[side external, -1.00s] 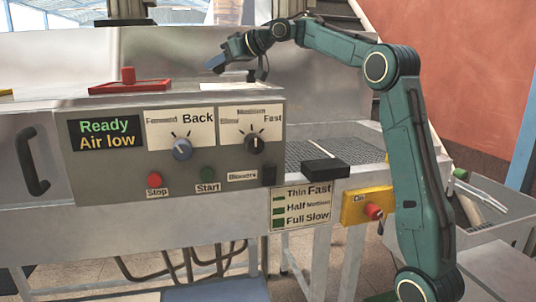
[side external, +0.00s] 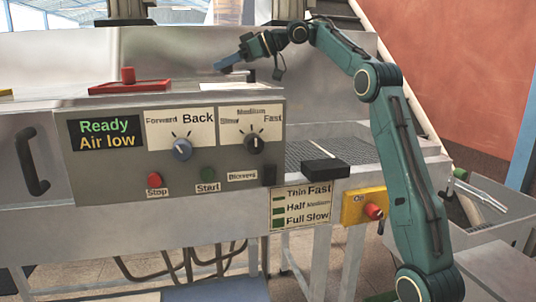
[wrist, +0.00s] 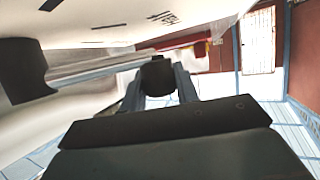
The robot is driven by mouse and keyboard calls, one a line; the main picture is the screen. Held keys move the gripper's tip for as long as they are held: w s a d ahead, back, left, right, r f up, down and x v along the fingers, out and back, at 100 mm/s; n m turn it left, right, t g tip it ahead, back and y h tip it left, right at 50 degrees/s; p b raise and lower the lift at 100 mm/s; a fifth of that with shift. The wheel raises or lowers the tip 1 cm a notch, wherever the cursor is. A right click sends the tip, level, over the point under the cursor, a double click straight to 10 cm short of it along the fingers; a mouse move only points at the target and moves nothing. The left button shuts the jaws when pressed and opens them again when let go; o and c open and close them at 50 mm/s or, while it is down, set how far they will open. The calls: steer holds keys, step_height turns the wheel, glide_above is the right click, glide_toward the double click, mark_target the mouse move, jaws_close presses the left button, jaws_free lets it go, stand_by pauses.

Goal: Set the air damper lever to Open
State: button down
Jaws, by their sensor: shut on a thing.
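My gripper (side external: 228,64) is above the top rear of the grey control box (side external: 110,170), over a pale plate (side external: 230,86) lying there. In the wrist view, the blue fingers of my gripper (wrist: 158,82) are shut on a black knob (wrist: 157,70), which appears to be the end of the damper lever. The lever's shaft is mostly hidden, and I cannot read its position from the plate. Dark marks on a pale plate (wrist: 110,26) are too small and tilted to read. The display (side external: 105,134) reads "Ready" and "Air low".
A red tray with a red knob (side external: 128,76) is to the left on the box top. A perforated bed (side external: 330,150) and a black block (side external: 325,168) are to the right.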

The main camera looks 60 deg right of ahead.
stand_by(0.3)
steer(key=c, duration=1.1)
jaws_free()
steer(key=shift+o, duration=0.2)
steer(key=shift+w, duration=0.15)
